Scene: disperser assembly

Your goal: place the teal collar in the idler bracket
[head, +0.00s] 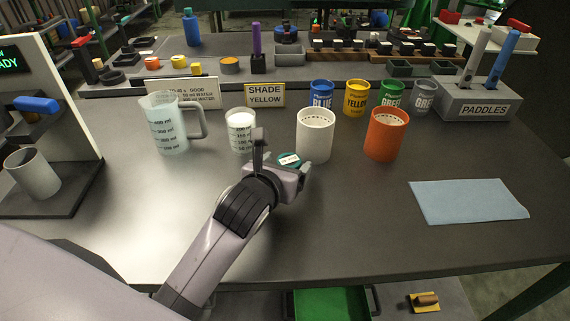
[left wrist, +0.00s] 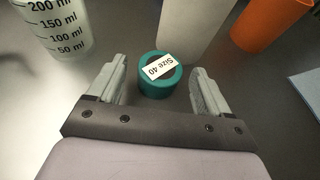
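The teal collar (head: 290,159) is a short ring with a white label. It stands on the dark table in front of the white cup, and in the left wrist view the collar (left wrist: 149,90) shows the label "Size 40". My left gripper (head: 279,162) is open over the table at the collar. In the left wrist view its fingers appear on either side of the collar, with a gap on both sides; I cannot tell whether they are down at its height. The gripper hides part of the collar in the head view. I cannot make out the idler bracket for certain. My right gripper is not in view.
A white cup (head: 315,136) stands just behind the collar, with an orange cup (head: 386,135) to its right. A small measuring beaker (head: 240,136) and a large jug (head: 170,125) stand to the left. A blue cloth (head: 468,201) lies at right. The front middle table is clear.

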